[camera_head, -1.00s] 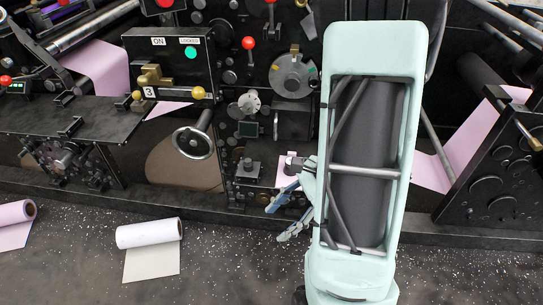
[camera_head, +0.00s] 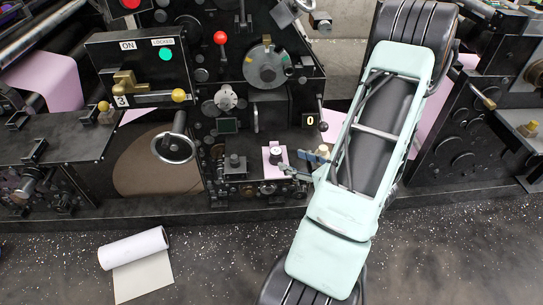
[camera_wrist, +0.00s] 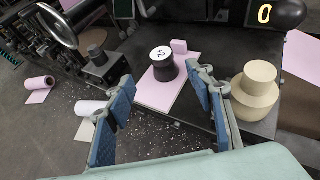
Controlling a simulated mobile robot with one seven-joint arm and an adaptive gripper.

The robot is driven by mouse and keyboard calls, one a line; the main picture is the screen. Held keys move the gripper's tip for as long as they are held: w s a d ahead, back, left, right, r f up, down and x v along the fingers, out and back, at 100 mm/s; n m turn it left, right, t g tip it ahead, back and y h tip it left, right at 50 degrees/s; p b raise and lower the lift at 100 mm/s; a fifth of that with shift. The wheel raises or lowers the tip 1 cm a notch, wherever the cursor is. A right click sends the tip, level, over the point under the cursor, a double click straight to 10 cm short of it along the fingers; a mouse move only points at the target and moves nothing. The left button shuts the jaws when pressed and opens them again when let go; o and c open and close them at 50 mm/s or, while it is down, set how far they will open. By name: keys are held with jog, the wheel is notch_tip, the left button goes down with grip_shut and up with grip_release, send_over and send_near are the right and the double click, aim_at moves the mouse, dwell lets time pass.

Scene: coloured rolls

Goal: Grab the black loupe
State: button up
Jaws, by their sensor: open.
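The black loupe (camera_wrist: 164,70) is a short dark cylinder with a white top marked "2" in the wrist view. It stands upright on a pink sheet (camera_wrist: 158,98). In the head view the loupe (camera_head: 276,155) shows small on the pink sheet at the machine's ledge. My gripper (camera_wrist: 161,82) is open and empty, its blue-padded fingers spread left and right in the wrist view. The loupe appears between and beyond the fingertips, with no visible contact. In the head view my gripper (camera_head: 294,162) is just right of the loupe.
A cream stepped cylinder (camera_wrist: 255,90) stands right of the loupe, close to the right finger. A dark knobbed block (camera_wrist: 100,65) stands to the left. A white roll (camera_head: 133,248) lies on the speckled floor.

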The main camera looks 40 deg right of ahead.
aim_at(279, 153)
jog(key=x, duration=0.4)
jog(key=shift+f+b, duration=0.1)
jog(key=shift+b, duration=0.2)
jog(key=x, duration=0.2)
jog(key=b+x, duration=0.1)
jog(key=x, duration=0.2)
jog(key=shift+w+d, duration=0.15)
jog(key=shift+w, duration=0.3)
grip_shut()
jog(key=shift+r, duration=0.2)
